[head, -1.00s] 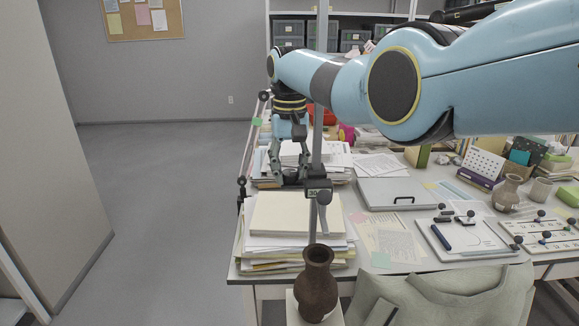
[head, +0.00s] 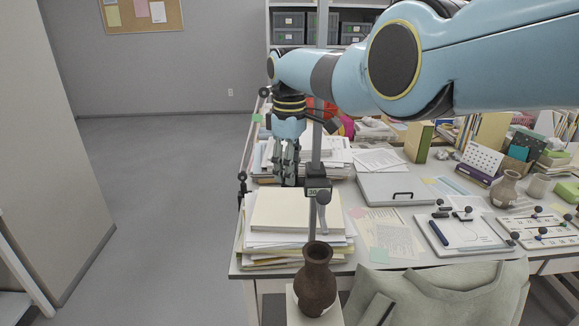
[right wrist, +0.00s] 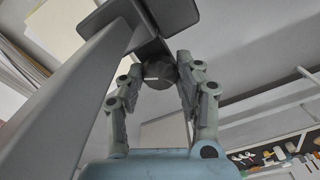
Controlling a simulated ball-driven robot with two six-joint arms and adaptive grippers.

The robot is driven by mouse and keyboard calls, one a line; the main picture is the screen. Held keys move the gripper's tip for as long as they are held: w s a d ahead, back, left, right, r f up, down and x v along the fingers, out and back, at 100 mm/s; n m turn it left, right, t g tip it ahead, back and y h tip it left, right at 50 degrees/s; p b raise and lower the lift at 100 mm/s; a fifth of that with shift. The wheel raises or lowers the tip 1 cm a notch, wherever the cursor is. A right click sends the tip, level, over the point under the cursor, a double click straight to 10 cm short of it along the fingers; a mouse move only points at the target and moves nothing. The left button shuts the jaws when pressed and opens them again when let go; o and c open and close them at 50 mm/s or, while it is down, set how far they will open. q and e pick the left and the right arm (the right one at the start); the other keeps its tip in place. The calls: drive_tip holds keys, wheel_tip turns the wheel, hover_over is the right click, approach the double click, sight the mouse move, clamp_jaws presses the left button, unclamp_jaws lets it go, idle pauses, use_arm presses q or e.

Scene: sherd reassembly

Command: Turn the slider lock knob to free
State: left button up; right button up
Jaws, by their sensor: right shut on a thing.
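The grey slider (head: 318,188) with a small number plate sits on a vertical grey post (head: 322,100), and a small lever hangs from its front. In the right wrist view the dark, faceted lock knob (right wrist: 158,74) sticks out beneath the slider, with a pale line across its face. My right gripper (head: 287,178) reaches the slider's left side from behind. In the right wrist view its two fingers (right wrist: 160,80) are closed on the knob from both sides. In the head view the fingers and slider hide the knob. My left gripper is out of view.
A brown vase (head: 315,280) stands on a white block before the post. Paper stacks (head: 290,225) lie beside the post. A grey laptop-like case (head: 392,189) and a white board with tools (head: 462,232) lie to the right. Open floor is at left.

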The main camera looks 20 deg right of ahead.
drive_tip(key=shift+r+n, duration=0.1)
drive_tip(key=shift+n, duration=1.1)
drive_tip(key=shift+w, duration=0.1)
drive_tip(key=o, duration=0.9)
drive_tip(key=shift+c, duration=0.2)
wheel_tip(320, 180, up, 12)
